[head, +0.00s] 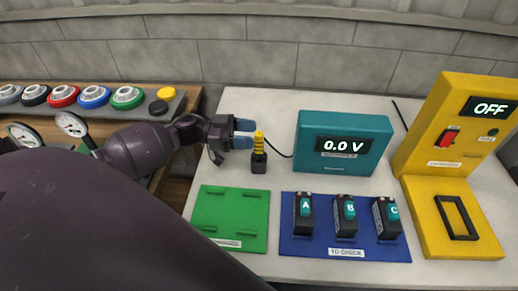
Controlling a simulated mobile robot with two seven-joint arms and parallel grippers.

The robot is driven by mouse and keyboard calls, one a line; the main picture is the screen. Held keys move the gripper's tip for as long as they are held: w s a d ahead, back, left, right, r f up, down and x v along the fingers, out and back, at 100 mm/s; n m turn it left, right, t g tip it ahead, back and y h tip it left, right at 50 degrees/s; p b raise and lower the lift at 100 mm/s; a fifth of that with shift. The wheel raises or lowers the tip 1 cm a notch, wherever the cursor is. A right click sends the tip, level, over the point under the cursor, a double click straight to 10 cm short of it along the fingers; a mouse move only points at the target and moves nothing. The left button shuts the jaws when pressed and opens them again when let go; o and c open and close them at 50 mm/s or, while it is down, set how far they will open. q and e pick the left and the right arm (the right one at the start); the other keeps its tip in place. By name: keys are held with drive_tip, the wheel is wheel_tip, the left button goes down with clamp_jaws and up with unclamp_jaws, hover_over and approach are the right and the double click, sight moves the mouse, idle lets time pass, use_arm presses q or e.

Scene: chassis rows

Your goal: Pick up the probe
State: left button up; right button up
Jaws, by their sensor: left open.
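The probe (259,142) is a small upright piece with a yellow ribbed top, standing in a black holder (259,166) on the white table. A dark cable runs from beside it toward the teal meter (343,143), which reads 0.0 V. My left gripper (245,133) comes in from the left with blue fingertips. It is open, and its fingertips are at the probe's left side near the top. I cannot tell whether they touch it or reach around it. My right gripper is not in view.
A green tray (231,240) lies in front of the holder. A blue tray (346,246) labelled "TO CHECK" holds modules A, B and C. A yellow charger-like unit (455,162) reading OFF stands at right. Colored buttons line a wooden bench at left.

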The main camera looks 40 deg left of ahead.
use_arm(q)
drive_tip(key=shift+x, duration=2.5)
drive_tip(key=shift+w+f, duration=0.1)
clamp_jaws()
